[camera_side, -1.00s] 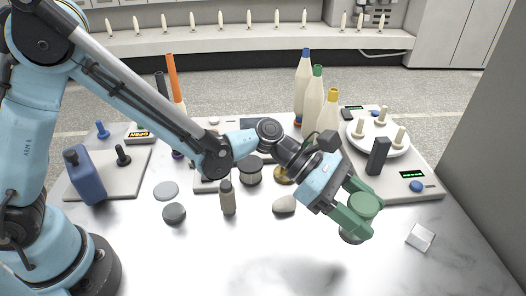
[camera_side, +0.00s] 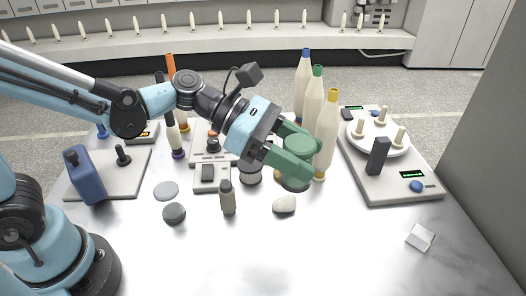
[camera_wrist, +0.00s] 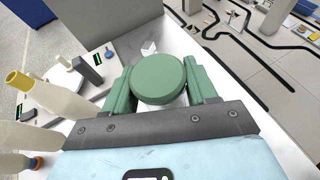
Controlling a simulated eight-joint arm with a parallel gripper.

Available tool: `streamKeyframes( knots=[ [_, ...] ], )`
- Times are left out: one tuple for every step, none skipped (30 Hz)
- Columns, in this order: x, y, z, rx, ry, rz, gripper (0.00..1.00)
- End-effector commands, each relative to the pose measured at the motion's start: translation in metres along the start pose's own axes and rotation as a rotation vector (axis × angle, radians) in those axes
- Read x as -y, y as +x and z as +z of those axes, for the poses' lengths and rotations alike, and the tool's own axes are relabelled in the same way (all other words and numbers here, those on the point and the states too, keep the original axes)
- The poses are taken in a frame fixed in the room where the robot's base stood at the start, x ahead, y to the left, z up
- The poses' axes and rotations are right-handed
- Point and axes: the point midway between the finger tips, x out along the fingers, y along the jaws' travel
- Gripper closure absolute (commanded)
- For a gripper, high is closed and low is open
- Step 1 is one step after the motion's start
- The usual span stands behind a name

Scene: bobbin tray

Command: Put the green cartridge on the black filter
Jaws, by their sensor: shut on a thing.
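The green cartridge (camera_side: 299,147) is a round piece with a green top and a darker grey lower part. My gripper (camera_side: 308,160) is shut on it, with one green finger on each side. In the wrist view the cartridge's round green face (camera_wrist: 159,79) sits between the two fingers. It looks upright and above the table, though its exact height is hard to tell. A dark-topped cylinder with a ribbed pale side, likely the black filter (camera_side: 250,175), stands on the table left of the cartridge, partly hidden by my gripper.
Tall cream bobbins with blue, green and yellow tips (camera_side: 326,135) stand close behind and right of the cartridge. The right-hand board (camera_side: 400,190) carries a plate of pegs.

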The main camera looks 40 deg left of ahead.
Motion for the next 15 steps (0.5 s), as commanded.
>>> streamKeyframes(
  knots=[
    [-0.007, -0.018, -0.003, 0.0, -0.015, 0.035, 0.78],
    [-0.01, -0.026, -0.005, 0.001, -0.022, 0.051, 0.78],
    [-0.013, -0.036, -0.007, 0.001, -0.03, 0.071, 0.78],
    [-0.015, -0.042, -0.009, 0.001, -0.035, 0.084, 0.78],
    [-0.017, -0.048, -0.01, 0.002, -0.04, 0.095, 0.78],
    [-0.018, -0.055, -0.011, 0.002, -0.045, 0.108, 0.78],
    [-0.019, -0.059, -0.013, 0.002, -0.049, 0.117, 0.78],
    [-0.02, -0.063, -0.013, 0.003, -0.051, 0.125, 0.78],
    [-0.021, -0.067, -0.014, 0.003, -0.055, 0.133, 0.78],
    [-0.021, -0.069, -0.015, 0.003, -0.056, 0.137, 0.78],
    [-0.022, -0.071, -0.016, 0.003, -0.058, 0.141, 0.78],
    [-0.023, -0.073, -0.017, 0.003, -0.06, 0.144, 0.78],
    [-0.025, -0.074, -0.018, 0.003, -0.06, 0.146, 0.78],
    [-0.026, -0.075, -0.019, 0.003, -0.061, 0.147, 0.78],
    [-0.03, -0.075, -0.022, 0.003, -0.062, 0.149, 0.78]
  ],
)
